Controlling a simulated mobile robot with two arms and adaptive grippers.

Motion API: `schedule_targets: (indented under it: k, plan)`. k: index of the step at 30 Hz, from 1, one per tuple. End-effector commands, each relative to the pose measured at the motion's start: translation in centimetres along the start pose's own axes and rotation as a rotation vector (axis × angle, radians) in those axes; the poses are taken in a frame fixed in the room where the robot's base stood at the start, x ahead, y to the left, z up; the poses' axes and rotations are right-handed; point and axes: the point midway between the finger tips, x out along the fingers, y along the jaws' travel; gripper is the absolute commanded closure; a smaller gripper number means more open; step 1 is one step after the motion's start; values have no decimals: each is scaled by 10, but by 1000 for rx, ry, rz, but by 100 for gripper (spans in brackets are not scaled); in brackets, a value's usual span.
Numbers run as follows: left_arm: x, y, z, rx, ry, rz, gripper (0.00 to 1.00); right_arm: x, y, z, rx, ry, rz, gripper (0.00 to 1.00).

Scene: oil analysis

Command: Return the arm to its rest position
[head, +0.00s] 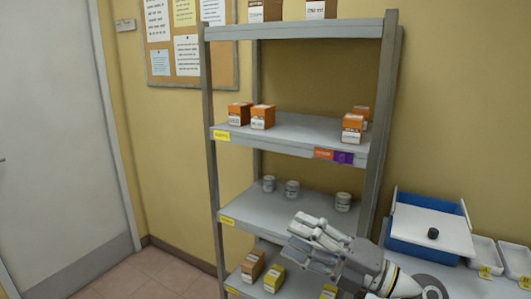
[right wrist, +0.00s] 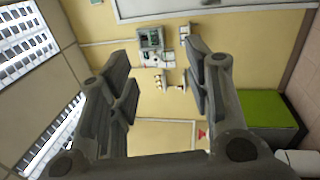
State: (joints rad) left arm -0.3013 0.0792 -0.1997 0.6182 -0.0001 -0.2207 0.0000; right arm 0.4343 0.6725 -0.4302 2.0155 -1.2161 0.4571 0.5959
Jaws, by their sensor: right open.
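My right gripper (head: 312,240) shows at the lower middle of the head view, in front of the metal shelf rack (head: 300,205). It points left, and no object shows in it. In the right wrist view its two fingers (right wrist: 158,85) stand wide apart with nothing between them. My right arm comes in from the lower right in the head view. It hides part of the lower shelves. My left gripper is not in view.
Orange-and-white boxes (head: 262,117) and grey jars (head: 292,188) stand on the rack. Lower boxes (head: 274,278) sit below. A blue bin (head: 412,246) and white trays (head: 483,255) stand on the right. A door (head: 50,140) is left. The right wrist view shows a green-topped block (right wrist: 268,110).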

Motion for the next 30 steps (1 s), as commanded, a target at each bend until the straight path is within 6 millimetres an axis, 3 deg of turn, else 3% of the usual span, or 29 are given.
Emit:
schedule_targets:
  k: [4, 8, 11, 17, 20, 23, 27, 30]
  plan:
    - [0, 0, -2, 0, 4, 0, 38, -13, 16, 13, 191, -193, 222, 54]
    - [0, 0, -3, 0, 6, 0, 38, -41, 11, 37, 368, -409, 355, 54]
    - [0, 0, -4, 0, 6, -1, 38, -70, -8, 55, 512, -595, 413, 54]
    - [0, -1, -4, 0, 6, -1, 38, -139, -82, 68, 811, -993, 410, 54]
    - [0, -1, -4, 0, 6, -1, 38, -176, -130, 54, 965, -1190, 348, 54]
    - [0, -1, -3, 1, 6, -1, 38, -212, -179, 26, 1119, -1377, 244, 54]
    - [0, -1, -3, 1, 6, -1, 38, -253, -235, -32, 1318, -1590, 49, 54]
    - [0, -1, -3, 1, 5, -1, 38, -275, -260, -76, 1433, -1694, -95, 54]
